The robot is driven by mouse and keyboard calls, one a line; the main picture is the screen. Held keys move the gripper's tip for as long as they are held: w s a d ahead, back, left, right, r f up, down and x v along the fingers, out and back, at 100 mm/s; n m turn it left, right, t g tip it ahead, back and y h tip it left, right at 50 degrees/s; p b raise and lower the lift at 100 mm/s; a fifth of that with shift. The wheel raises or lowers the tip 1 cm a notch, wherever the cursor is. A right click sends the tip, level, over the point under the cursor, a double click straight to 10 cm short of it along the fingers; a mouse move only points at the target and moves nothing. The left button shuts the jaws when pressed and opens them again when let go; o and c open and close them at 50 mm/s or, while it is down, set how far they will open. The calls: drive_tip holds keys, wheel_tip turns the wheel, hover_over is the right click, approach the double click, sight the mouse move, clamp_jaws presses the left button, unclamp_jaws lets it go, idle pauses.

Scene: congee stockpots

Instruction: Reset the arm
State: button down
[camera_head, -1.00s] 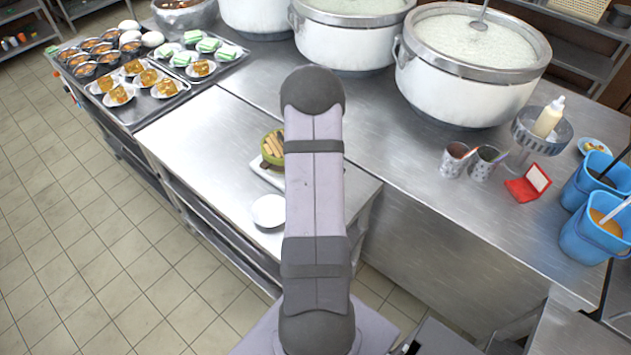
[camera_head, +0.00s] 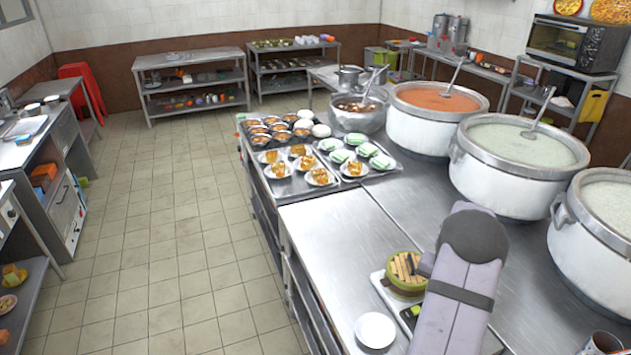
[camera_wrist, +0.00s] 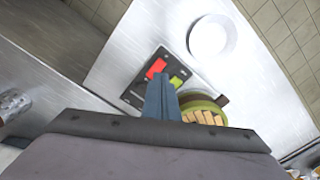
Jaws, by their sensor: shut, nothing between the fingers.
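My gripper (camera_wrist: 161,95) shows in the wrist view as two blue-grey fingers pressed together, with nothing between them. It points over the steel counter, in front of a dark board with a red and a green block (camera_wrist: 155,72). A green round container with light sticks (camera_wrist: 206,112) is just right of the fingers, partly hidden by my wrist. Whether the fingers touch anything below cannot be told. In the head view my arm's grey link rises at the lower right and hides the gripper. The green container (camera_head: 405,274) stands left of that link.
A white plate (camera_head: 375,330) lies near the counter's front edge; it also shows in the wrist view (camera_wrist: 210,36). Large white pots (camera_head: 515,168) stand right of and behind my arm. Trays of food dishes (camera_head: 290,172) fill the counter's far left. The steel top (camera_head: 335,240) between is bare.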

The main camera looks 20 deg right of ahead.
drive_tip(key=s+a+f+n+g+y, duration=0.2)
drive_tip(key=s+a+f, duration=0.1)
drive_tip(key=s+a, duration=0.85)
drive_tip(key=s+a+r+n+h+b, duration=0.1)
drive_tip(key=a+r+n, duration=0.2)
drive_tip(key=a, duration=0.6)
drive_tip(key=s+a+r+n, duration=0.15)
drive_tip(key=a+r, duration=0.25)
drive_tip(key=a, duration=0.5)
drive_tip(key=w+a+r+n+t+h+b, duration=0.1)
drive_tip(key=w+a+r+n+t, duration=0.1)
drive_tip(key=w+a+r+n, duration=0.4)
wheel_tip(320, 180, down, 28)
drive_tip(key=s+b, duration=0.1)
drive_tip(key=b, duration=2.4)
drive_tip(key=shift+s+a+m+b, duration=0.25)
drive_tip(key=shift+a+m+b, duration=0.1)
drive_tip(key=shift+a, duration=0.1)
